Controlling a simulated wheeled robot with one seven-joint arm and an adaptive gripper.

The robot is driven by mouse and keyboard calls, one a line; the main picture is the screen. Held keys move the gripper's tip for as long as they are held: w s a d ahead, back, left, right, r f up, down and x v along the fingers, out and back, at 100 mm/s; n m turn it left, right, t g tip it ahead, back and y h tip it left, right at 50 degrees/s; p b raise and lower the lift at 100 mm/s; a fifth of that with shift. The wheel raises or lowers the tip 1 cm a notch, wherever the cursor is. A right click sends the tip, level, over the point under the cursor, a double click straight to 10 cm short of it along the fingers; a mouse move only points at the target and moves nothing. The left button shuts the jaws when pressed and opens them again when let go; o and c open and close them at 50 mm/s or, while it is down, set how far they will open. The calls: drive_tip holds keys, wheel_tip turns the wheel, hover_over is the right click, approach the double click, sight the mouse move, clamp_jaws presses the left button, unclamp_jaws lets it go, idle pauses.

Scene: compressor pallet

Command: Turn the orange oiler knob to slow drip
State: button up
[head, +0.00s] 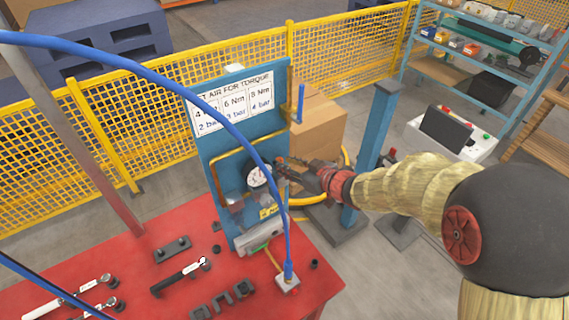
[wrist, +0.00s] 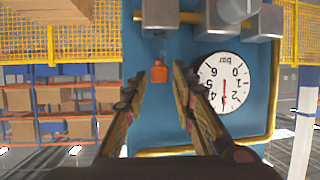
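The orange oiler knob (wrist: 159,73) shows in the wrist view, hanging below a grey block (wrist: 160,14) on the blue panel (wrist: 262,80). My gripper (wrist: 160,80) is open, with one finger to the left and one to the right of the knob in the picture. Gaps show on both sides, and I see no contact. How far the fingers reach in depth is hard to tell. In the head view my gripper (head: 285,168) is at the panel's right side, and I cannot make out the knob there.
A round pressure gauge (wrist: 223,83) sits right of the fingers in the wrist view, upside down. The red table (head: 180,292) holds wrenches and small parts. A blue hose (head: 150,72) arcs in front of the panel. A yellow mesh fence (head: 250,62) stands behind.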

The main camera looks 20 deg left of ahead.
drive_tip(key=shift+w+a+f, duration=0.25)
drive_tip(key=shift+w+a, duration=0.1)
drive_tip(key=shift+a, duration=0.15)
drive_tip(key=c, duration=0.4)
clamp_jaws()
